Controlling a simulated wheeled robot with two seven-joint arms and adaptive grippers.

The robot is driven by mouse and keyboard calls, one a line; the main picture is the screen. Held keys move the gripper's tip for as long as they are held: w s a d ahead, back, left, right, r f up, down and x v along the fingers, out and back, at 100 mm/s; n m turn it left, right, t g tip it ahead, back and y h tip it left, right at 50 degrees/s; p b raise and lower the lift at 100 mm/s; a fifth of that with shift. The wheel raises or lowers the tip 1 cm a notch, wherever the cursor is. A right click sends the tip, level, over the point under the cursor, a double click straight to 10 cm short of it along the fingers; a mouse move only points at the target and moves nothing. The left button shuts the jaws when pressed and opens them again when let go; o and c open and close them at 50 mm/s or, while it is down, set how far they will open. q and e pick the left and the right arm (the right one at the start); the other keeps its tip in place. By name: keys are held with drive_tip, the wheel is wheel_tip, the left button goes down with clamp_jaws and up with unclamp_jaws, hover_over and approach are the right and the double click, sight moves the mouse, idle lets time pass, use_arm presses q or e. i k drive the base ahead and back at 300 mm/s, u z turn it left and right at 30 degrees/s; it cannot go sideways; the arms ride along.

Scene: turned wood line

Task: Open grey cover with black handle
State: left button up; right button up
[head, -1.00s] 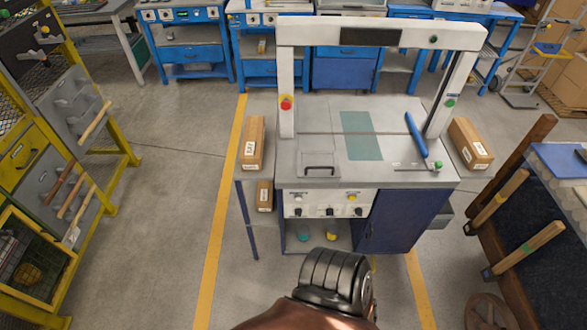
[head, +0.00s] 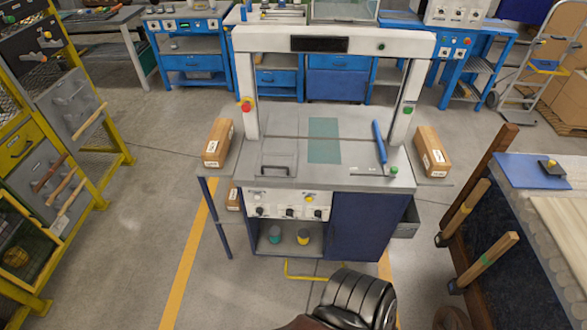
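The grey cover (head: 266,157) is a flat panel set in the grey top of a machine, at its front left corner. Its black bar handle (head: 278,170) is near the cover's front edge. The cover lies flat and looks shut. The machine (head: 330,180) stands ahead of me, with a white arch over its top. Neither of my grippers shows in the head view, and nothing touches the cover.
A blue lever (head: 380,142) stands on the right of the machine top. Cardboard boxes (head: 218,143) (head: 431,151) sit on side shelves. A yellow rack (head: 45,150) is at left, a workbench (head: 540,190) at right. Floor is clear between rack and machine.

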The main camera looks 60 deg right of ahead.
sight(270, 164)
drive_tip(key=z, duration=1.15)
drive_tip(key=i, duration=0.1)
drive_tip(key=z, duration=0.05)
